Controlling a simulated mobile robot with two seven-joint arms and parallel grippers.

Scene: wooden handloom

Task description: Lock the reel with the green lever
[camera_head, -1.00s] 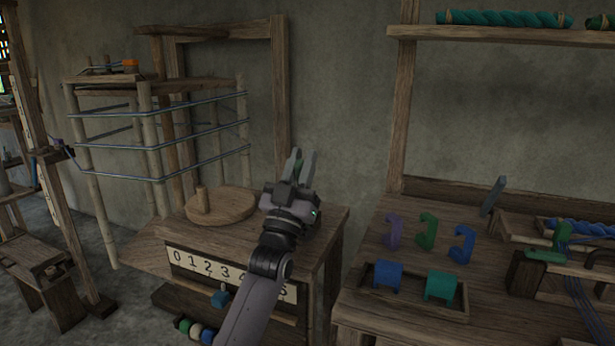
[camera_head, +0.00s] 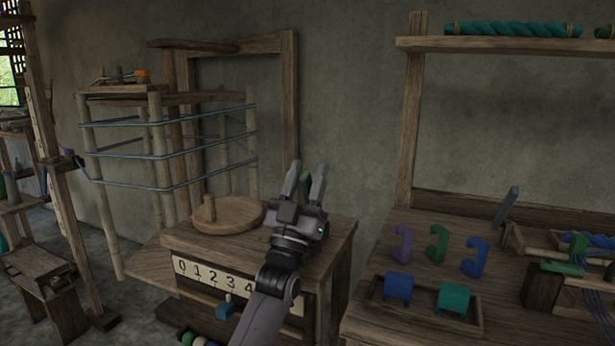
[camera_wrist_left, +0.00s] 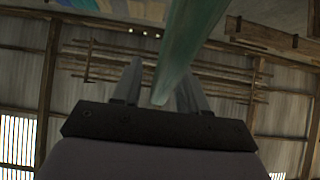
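My left gripper (camera_head: 307,182) is raised above the right side of the wooden cabinet, fingers up and apart. The likely reel, a frame of bamboo posts (camera_head: 158,145) wound with blue-grey yarn, stands behind the cabinet at the left. My right gripper is not in view.
The cabinet (camera_head: 340,240) carries a round wooden disc (camera_head: 235,222) with a peg, and a number strip (camera_head: 200,277) with a blue slider (camera_head: 225,307) below. A workbench (camera_head: 410,225) at the right holds coloured hooks and a tray (camera_head: 472,325) with blue and green blocks.

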